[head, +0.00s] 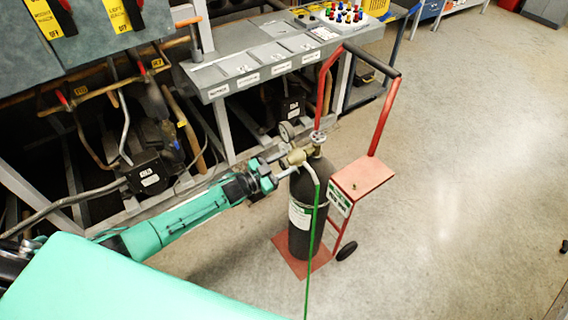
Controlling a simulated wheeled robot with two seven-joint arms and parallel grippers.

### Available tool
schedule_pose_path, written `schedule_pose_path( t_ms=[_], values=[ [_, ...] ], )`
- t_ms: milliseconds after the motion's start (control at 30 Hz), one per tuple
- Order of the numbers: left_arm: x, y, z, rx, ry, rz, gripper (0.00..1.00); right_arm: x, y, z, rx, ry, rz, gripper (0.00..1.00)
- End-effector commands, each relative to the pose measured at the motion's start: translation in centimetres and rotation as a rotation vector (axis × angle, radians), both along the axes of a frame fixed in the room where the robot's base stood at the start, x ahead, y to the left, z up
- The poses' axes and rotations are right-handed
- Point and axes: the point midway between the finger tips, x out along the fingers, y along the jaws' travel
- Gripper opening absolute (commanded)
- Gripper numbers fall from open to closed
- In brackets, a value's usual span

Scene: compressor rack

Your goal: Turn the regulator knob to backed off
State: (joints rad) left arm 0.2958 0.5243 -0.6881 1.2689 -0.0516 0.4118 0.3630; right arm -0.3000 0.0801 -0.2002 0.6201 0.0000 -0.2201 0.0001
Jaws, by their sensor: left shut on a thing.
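A dark gas cylinder (302,230) stands upright on a red hand cart (362,178). A brass regulator (297,157) sits at its top, with a round gauge (286,130) above it and a handwheel (318,137) to the right. My left gripper (279,164) reaches in from the left at the regulator's left side. Its jaws are shut on the regulator knob, which they mostly hide. I cannot read the knob's setting. My right gripper is out of view.
A green hose (313,245) hangs from the regulator down the cylinder's front. The grey compressor rack (225,75) with pipes and labelled panels stands behind and left. A yellow basket (372,8) is at the back. The floor (470,150) right of the cart is clear.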

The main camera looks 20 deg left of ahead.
Motion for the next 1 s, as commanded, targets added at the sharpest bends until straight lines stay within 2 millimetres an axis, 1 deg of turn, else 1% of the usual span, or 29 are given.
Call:
schedule_pose_path(
  t_ms=[300, 733, 767, 800, 867, 1000],
  values=[
    [-0.03, 0.13, -0.15, -0.064, 0.054, 0.001, 0.20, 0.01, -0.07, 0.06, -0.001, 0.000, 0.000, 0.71],
    [-0.06, 0.10, -0.21, -0.072, 0.061, 0.001, 0.20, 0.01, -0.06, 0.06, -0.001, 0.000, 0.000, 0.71],
    [-0.07, 0.09, -0.22, -0.072, 0.061, 0.001, 0.45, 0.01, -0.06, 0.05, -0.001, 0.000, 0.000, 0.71],
    [-0.07, 0.09, -0.21, -0.071, 0.060, 0.001, 0.53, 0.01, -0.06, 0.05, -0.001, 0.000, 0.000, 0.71],
    [-0.05, 0.08, -0.19, -0.072, 0.059, 0.001, 0.64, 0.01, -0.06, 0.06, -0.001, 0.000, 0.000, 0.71],
    [-0.03, 0.05, -0.12, -0.071, 0.058, 0.000, 0.65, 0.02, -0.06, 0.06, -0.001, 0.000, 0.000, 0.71]
  ],
)
